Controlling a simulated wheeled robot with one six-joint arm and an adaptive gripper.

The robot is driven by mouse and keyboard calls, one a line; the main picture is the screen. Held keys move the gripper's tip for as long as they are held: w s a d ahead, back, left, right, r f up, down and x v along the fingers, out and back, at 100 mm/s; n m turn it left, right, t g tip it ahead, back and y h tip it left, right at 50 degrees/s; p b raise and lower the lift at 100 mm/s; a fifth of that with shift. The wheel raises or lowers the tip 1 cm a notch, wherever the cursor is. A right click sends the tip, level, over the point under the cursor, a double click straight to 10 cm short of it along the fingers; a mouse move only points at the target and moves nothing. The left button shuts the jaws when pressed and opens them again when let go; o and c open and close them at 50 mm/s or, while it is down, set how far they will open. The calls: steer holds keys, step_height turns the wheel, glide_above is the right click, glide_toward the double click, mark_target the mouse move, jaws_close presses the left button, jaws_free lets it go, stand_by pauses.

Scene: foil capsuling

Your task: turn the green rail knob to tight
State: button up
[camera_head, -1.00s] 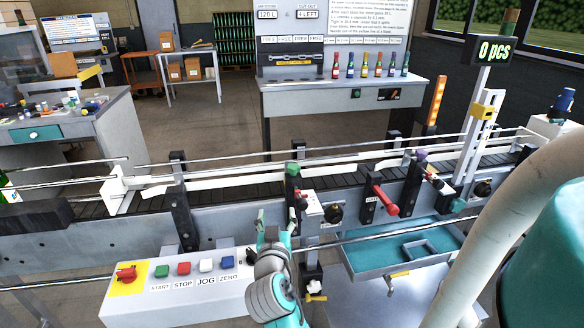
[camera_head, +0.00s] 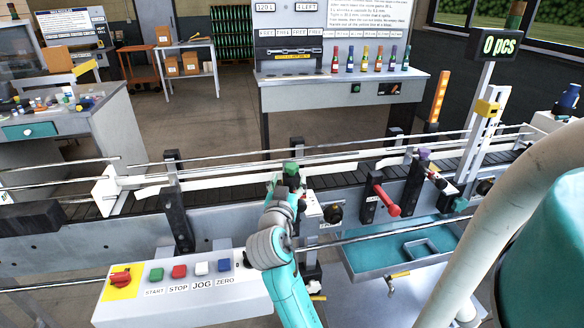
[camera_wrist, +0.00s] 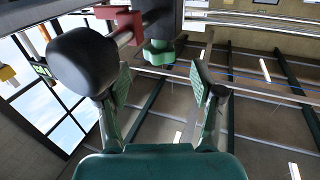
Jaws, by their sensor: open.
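The green rail knob (camera_head: 291,168) sits on top of a dark post at the near side of the conveyor. In the wrist view the green knob (camera_wrist: 158,54) shows at the end of a black post, between the lines of my two fingers and a little beyond their tips. My gripper (camera_head: 284,184) is just below and in front of the knob in the head view, partly covering the post. In the wrist view my gripper (camera_wrist: 161,78) is open and empty, with its two green pads spread apart. I cannot tell whether either pad touches the knob.
A large rounded black part (camera_wrist: 84,62) on a rod crowds my left finger in the wrist view, with a red block (camera_wrist: 120,22) beside it. A purple-topped post (camera_head: 424,154) and red handle (camera_head: 386,200) stand to the right. The button box (camera_head: 190,300) is in front.

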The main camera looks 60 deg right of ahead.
mark_target(290, 173)
steer(key=x, duration=0.7)
steer(key=shift+a, duration=0.1)
steer(key=shift+c, duration=0.2)
steer(key=c, duration=1.1)
